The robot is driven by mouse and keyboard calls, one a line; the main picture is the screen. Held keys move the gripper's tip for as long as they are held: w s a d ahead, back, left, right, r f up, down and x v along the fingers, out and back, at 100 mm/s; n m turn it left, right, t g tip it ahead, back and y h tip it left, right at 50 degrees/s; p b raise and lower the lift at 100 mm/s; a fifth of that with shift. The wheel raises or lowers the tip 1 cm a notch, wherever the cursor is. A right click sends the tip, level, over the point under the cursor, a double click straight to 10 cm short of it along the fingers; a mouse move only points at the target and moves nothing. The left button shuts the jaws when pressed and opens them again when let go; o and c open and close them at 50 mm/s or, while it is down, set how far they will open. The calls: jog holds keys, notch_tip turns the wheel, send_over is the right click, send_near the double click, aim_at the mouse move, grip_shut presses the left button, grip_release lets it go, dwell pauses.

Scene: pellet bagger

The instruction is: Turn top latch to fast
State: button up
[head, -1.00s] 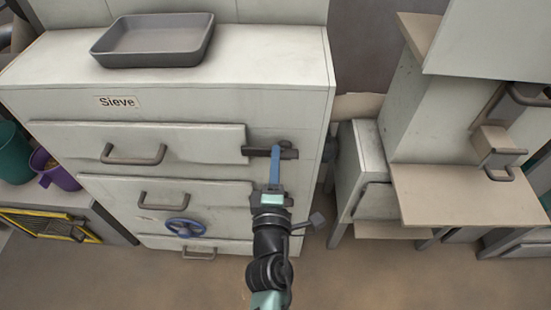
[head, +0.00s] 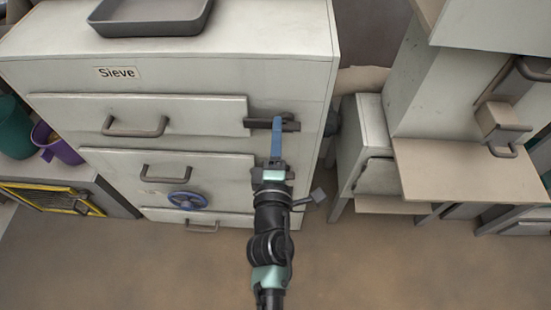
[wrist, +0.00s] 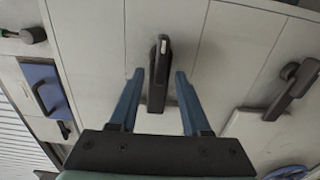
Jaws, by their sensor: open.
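The top latch is a dark bar (head: 291,126) at the right end of the top drawer of the cabinet marked Sieve (head: 117,72). In the head view it lies roughly level. My gripper (head: 277,130) reaches up to it from below, and its blue fingers partly cover it. In the wrist view a dark latch handle (wrist: 159,65) stands between the two blue fingers of my open gripper (wrist: 160,76). A gap shows on each side of the handle. I cannot tell how deep the fingers reach around it.
Drawer handles (head: 135,128) and a blue wheel (head: 187,200) are on the cabinet front to the left. A grey tray (head: 150,18) sits on top. A bench with a wooden shelf (head: 465,185) stands at the right. The floor in front is clear.

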jog(key=s+b, duration=0.2)
jog(key=s, duration=1)
jog(key=w+d+r+m+t+h, duration=0.15)
jog(key=r+m, duration=0.25)
jog(key=r, duration=0.6)
jog(key=w+d+r+m+t+h, duration=0.1)
jog(key=w+r+m+t, duration=0.2)
jog(key=r, duration=0.7)
jog(key=w+d+r+m+t+h, duration=0.15)
jog(key=r+m, duration=0.35)
jog(key=r, duration=0.5)
jog(key=s+a+r+m+t+y+p, duration=0.1)
jog(key=s+r+m+t+y, duration=0.2)
jog(key=r, duration=0.8)
jog(key=s+a+r+m+y, duration=0.1)
jog(key=s+r+m, duration=0.3)
jog(key=r, duration=0.7)
notch_tip(320, 180, up, 21)
jog(key=p, duration=2.2)
jog(key=shift+s+a+r+n, duration=0.15)
jog(key=shift+n, duration=0.25)
